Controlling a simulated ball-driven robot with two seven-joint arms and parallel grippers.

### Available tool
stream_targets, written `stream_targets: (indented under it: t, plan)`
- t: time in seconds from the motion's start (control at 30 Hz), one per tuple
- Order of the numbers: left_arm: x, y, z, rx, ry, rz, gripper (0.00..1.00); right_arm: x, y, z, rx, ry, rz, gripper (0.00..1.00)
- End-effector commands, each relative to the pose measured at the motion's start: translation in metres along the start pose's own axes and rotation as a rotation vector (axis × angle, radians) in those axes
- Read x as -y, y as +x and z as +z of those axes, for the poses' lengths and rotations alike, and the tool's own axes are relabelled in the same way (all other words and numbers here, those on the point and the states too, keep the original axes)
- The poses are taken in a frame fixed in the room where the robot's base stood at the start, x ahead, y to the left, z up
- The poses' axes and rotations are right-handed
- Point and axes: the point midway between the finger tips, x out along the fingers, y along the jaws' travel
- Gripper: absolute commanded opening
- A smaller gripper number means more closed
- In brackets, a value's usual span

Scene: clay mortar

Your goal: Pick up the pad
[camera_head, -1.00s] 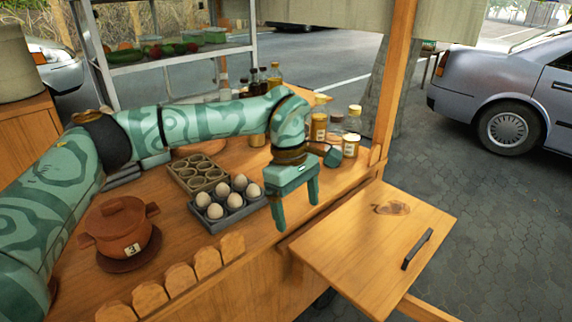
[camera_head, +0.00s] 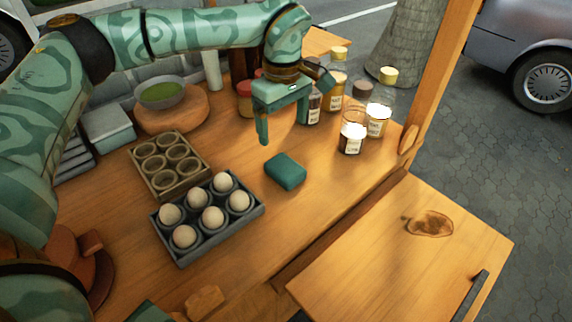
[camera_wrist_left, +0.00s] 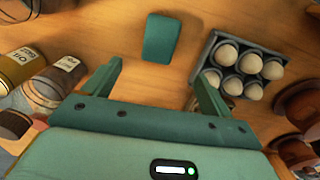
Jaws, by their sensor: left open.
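The pad (camera_head: 285,171) is a small dark-teal block with rounded edges, lying flat on the wooden counter right of the egg tray. It also shows in the left wrist view (camera_wrist_left: 161,38), beyond the fingertips and roughly centred between them. My left gripper (camera_head: 283,124) is open and empty, pointing down just behind the pad in the head view, apart from it. Its two fingers also show in the wrist view (camera_wrist_left: 155,84). My right gripper is not seen.
A grey tray of eggs (camera_head: 258,211) and an empty cup tray (camera_head: 138,169) stand left of the pad. Jars (camera_head: 352,138) and bottles stand behind right. A board (camera_head: 172,118) holds a green-filled bowl (camera_head: 160,94). The counter's front right is clear, before a hinged wooden flap (camera_head: 390,265).

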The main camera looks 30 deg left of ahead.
Motion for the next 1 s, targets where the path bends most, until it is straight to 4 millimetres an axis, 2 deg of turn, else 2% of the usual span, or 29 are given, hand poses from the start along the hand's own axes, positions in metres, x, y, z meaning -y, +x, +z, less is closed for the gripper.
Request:
stream_targets:
  t: [0.03, 0.23, 0.53, 0.7, 0.8, 1.0]
  plan:
    - [0.0, 0.022, 0.0, 0.003, 0.0, -0.009, 0.85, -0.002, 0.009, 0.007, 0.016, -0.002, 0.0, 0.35]
    - [0.0, 0.065, 0.0, 0.003, 0.0, -0.006, 0.85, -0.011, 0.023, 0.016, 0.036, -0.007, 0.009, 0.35]
    - [-0.001, 0.087, 0.001, 0.002, 0.001, -0.002, 0.85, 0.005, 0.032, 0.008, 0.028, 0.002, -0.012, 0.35]
    - [0.0, 0.119, 0.003, 0.004, -0.001, -0.008, 0.85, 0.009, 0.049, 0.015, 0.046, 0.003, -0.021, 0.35]
    - [0.0, 0.131, 0.003, 0.002, 0.0, -0.004, 0.85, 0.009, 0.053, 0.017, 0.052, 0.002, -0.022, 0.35]
    - [0.0, 0.13, 0.003, 0.0, -0.001, 0.0, 0.85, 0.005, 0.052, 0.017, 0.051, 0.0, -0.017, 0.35]
